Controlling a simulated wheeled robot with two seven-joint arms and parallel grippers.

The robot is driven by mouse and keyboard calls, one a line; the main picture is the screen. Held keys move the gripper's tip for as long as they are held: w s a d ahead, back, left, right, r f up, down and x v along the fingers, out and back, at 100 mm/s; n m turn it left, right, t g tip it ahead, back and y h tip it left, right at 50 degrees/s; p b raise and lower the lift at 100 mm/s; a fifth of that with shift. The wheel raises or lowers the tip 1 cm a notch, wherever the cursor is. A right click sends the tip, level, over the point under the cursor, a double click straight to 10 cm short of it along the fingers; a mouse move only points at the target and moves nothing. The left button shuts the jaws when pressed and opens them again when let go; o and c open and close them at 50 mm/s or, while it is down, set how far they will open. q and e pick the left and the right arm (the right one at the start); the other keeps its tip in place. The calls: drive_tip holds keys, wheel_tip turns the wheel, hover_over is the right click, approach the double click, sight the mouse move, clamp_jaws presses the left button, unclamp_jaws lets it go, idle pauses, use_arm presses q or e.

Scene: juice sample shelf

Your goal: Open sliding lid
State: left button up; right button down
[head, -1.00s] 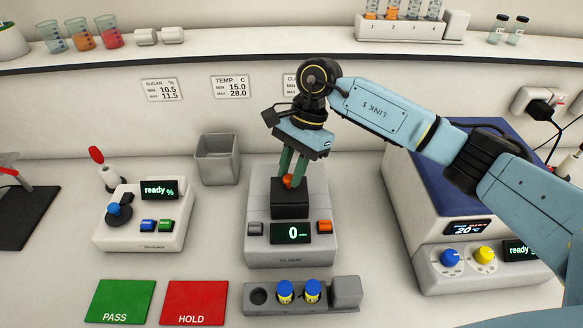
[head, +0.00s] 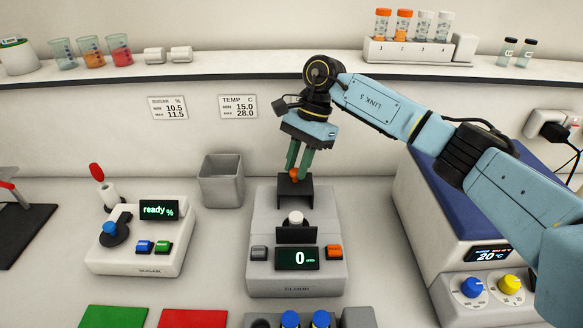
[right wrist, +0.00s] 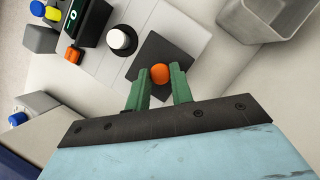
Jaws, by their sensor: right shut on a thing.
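The cloud meter (head: 262,272) stands in the middle of the bench, its display reading 0. Its dark sliding lid (head: 295,193) sits at the back of the meter top. My right gripper (head: 296,174) is shut on the lid's orange knob (right wrist: 160,73), with a green finger on each side of it. A white round cap (head: 295,218) shows in front of the lid, and it also appears in the right wrist view (right wrist: 119,40). My left gripper is not in view.
A grey bin (head: 220,180) stands behind and left of the meter. A sugar meter (head: 135,262) is on the left, and a large blue-topped temperature unit (head: 440,200) is on the right. Blue-capped vials (head: 290,319) stand in a rack at the front.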

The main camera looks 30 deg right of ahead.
drive_tip(key=c, duration=1.2)
unclamp_jaws()
drive_tip(key=shift+c, duration=0.2)
drive_tip(key=v, duration=1.3)
drive_tip(key=shift+r+b, duration=0.2)
drive_tip(key=shift+b, duration=0.1)
drive_tip(key=shift+w+d, duration=0.1)
